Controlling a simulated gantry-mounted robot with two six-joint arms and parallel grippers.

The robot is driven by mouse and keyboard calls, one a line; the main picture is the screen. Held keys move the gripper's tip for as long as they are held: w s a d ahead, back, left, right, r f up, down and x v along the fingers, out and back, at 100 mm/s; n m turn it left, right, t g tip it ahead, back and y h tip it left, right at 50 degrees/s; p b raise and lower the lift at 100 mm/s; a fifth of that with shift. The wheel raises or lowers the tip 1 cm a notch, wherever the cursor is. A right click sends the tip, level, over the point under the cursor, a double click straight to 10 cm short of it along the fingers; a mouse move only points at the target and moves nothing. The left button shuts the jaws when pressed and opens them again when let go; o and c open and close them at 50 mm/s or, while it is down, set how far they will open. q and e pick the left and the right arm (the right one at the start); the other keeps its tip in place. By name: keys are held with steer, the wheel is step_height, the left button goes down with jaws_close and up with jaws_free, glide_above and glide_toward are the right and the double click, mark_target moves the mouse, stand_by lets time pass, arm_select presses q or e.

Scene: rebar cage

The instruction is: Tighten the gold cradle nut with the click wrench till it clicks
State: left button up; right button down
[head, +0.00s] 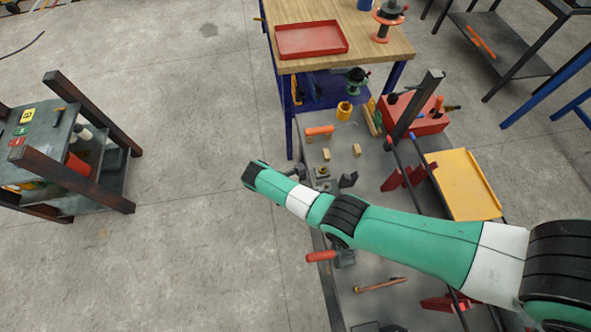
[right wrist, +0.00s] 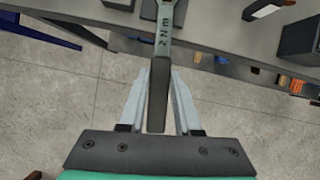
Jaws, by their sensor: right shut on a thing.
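My right gripper (right wrist: 158,78) is shut on the dark handle of a wrench (right wrist: 165,32) in the right wrist view. The wrench's grey shank has raised marks and points away from my fingers to the bench edge. Its jaw end is at or past the top of the picture, so I cannot tell whether it sits on a nut. My left gripper is not in view.
The grey steel bench (head: 380,262) holds tan blocks (head: 357,150), a red toolbox (head: 428,122), a yellow tray (head: 466,186) and a red-handled tool (head: 321,257). A dark upright post (head: 418,100) stands among them. Open concrete floor (head: 200,200) lies left of the bench.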

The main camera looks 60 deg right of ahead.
steer(key=shift+w+d+f+m+b, duration=0.1)
steer(key=shift+w+d+m+b, duration=0.15)
steer(key=shift+b, duration=0.4)
steer(key=shift+w, duration=0.1)
steer(key=shift+w+d+m+g+b, duration=0.15)
steer(key=shift+m+g+b, duration=0.2)
steer(key=shift+b, duration=0.25)
steer(key=shift+w+d+m+y+b, duration=0.15)
steer(key=shift+m+y+b, duration=0.15)
